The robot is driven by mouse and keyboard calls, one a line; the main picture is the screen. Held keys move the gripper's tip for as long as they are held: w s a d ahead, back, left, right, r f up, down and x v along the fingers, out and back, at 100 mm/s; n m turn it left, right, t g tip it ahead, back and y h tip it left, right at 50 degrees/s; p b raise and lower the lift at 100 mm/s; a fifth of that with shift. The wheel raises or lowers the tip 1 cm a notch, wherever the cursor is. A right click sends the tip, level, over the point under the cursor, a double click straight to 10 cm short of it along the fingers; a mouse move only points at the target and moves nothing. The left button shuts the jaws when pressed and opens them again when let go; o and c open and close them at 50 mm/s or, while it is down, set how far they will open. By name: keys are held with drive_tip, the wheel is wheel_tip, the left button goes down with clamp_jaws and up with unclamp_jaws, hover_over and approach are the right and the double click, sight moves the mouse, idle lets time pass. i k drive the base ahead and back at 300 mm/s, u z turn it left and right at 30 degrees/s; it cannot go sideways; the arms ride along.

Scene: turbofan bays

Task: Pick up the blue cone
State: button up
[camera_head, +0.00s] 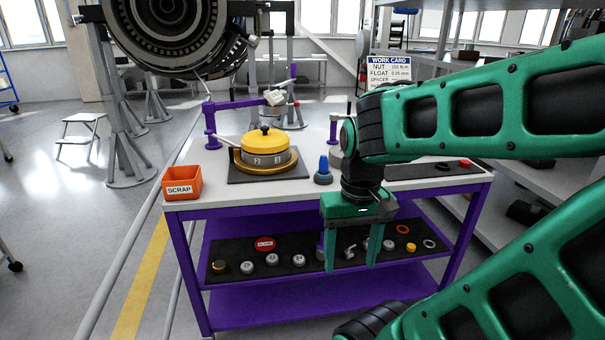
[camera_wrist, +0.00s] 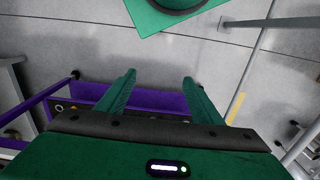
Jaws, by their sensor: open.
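The blue cone (camera_head: 323,164) stands upright on a dark, wider round base on the white tabletop, right of the yellow-lidded round fixture. My gripper (camera_head: 350,268) is open, with its fingers pointing down in front of the table's front edge, lower than the tabletop. It is to the right of the cone and nearer to me, apart from it. In the wrist view my gripper (camera_wrist: 158,80) has its two green fingers spread with nothing between them. The cone does not show in the wrist view.
The workbench (camera_head: 225,190) carries an orange scrap bin (camera_head: 182,183), the yellow-lidded fixture (camera_head: 264,145) on a dark mat and a purple stand (camera_head: 211,125). A lower shelf (camera_head: 310,262) holds several small parts behind my fingers. A work card (camera_head: 389,68) stands at the back right.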

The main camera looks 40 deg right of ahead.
sight(323, 164)
drive_tip(key=z, duration=0.75)
drive_tip(key=i, duration=0.4)
drive_tip(key=z, duration=0.8)
